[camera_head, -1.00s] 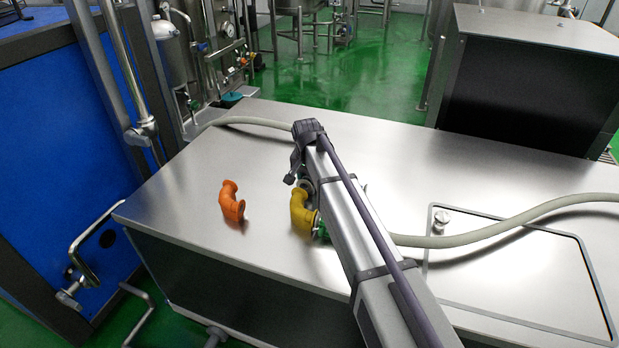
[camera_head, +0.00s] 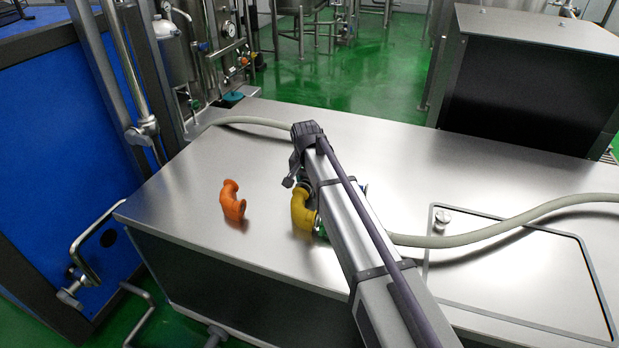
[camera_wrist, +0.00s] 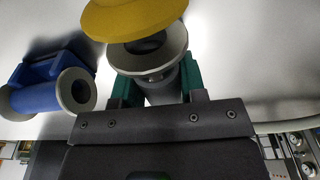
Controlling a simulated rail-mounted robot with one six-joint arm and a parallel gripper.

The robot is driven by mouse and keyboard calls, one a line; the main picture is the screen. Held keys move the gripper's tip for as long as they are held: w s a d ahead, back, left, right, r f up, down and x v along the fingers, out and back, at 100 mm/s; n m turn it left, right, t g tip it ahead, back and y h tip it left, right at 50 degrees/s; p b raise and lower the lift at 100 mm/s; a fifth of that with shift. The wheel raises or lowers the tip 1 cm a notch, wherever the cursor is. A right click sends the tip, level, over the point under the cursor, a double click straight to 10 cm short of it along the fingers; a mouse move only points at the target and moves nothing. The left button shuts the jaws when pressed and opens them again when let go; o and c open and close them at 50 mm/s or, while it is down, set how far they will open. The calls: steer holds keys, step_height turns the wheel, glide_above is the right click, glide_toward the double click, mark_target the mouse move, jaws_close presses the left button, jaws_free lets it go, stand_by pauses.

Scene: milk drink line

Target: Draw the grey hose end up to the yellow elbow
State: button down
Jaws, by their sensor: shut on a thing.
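The yellow elbow (camera_head: 303,211) stands on the steel table, partly behind my arm. Its rim fills the top of the wrist view (camera_wrist: 130,18). My gripper (camera_wrist: 158,86) has green fingers and is shut on the grey hose end (camera_wrist: 150,65), a metal-grey ring with a dark bore. The ring lies right by the elbow's rim and is partly overlapped by it in the wrist view; I cannot tell whether they touch. In the head view my arm hides the hose end, and only a bit of green finger shows beside the elbow. The grey hose (camera_head: 440,241) runs off right.
An orange elbow (camera_head: 232,201) stands on the table (camera_head: 190,240), left of the yellow one. A blue part with a grey ring (camera_wrist: 50,92) lies left in the wrist view. Another hose stretch (camera_head: 250,121) runs behind the arm. A dark-fronted steel box (camera_head: 530,85) stands at back right.

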mark_target(305, 181)
steer(key=shift+s+a, duration=0.25)
steer(key=shift+s, duration=0.6)
steer(key=c, duration=0.6)
jaws_free()
steer(key=r+p, duration=0.7)
steer(key=s+r+p, duration=0.1)
steer(key=r+p, duration=0.3)
steer(key=shift+s+a, duration=0.1)
steer(key=shift+a, duration=0.1)
steer(key=shift+f, duration=0.1)
